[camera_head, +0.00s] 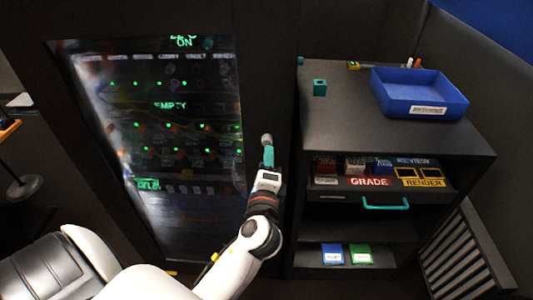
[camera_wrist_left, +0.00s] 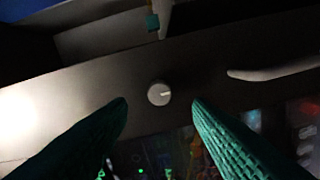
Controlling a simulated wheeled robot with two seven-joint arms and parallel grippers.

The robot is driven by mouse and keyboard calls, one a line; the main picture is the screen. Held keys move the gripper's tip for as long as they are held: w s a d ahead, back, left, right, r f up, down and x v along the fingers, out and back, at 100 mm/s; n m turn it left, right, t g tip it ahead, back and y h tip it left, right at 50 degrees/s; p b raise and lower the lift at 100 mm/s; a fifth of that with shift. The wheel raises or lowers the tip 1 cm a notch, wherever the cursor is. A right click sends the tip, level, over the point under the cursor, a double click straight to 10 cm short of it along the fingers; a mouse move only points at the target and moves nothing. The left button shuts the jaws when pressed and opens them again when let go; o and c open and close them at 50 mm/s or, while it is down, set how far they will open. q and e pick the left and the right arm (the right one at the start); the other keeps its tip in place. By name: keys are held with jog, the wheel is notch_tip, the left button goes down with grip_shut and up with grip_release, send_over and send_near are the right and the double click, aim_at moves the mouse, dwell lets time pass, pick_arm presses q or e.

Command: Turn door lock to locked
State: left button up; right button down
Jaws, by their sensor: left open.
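The door lock is a round grey knob (camera_wrist_left: 159,93) on the dark door frame. It carries a short pale mark that points to the right in the left wrist view. The knob (camera_head: 266,139) also shows in the head view, just beyond my fingertips. My left gripper (camera_wrist_left: 160,104) is open, its two green fingers apart on either side of the knob, with nothing held. In the head view my left gripper (camera_head: 267,158) is at the door's right edge. I cannot tell whether the fingers touch the knob. My right gripper is not in view.
A glass door (camera_head: 190,215) with lit green labels fills the left. A pale handle (camera_wrist_left: 270,72) lies right of the knob in the wrist view. A dark cabinet (camera_head: 450,150) at the right bears a blue tray (camera_head: 415,105) and a teal block (camera_head: 319,88).

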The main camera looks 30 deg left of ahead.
pick_arm(q)
jog(key=b+v, duration=0.1)
jog(key=v, duration=0.5)
jog(key=shift+s+d, duration=0.2)
jog(key=shift+s, duration=0.05)
jog(key=shift+w, duration=0.1)
jog(key=d+f+g+h, duration=0.2)
jog(key=d+f+h, duration=0.1)
jog(key=f, duration=1.1)
jog(key=d+f+g+h, duration=0.2)
jog(key=d+f+h, duration=0.15)
jog(key=f, duration=1.05)
jog(key=s+f+n+g+h, duration=0.1)
jog(key=s+f+n+g, duration=0.3)
jog(key=f, duration=0.7)
jog(key=s+a+f+n+g, duration=0.1)
jog(key=s+f+n+g, duration=0.1)
jog(key=s+f, duration=0.5)
jog(key=s+a+f+n+g+h, duration=0.1)
jog(key=s+a+f+n+g, duration=0.1)
jog(key=s+f, duration=0.5)
jog(key=s+a+f+n+g, duration=0.1)
jog(key=s+f+n, duration=0.3)
jog(key=s, duration=1.1)
notch_tip(320, 180, down, 3)
jog(key=shift+s+a+f+g+h, duration=0.1)
jog(key=shift+s+a+g+h, duration=0.2)
jog(key=shift+g, duration=0.4)
jog(key=shift+d, duration=0.1)
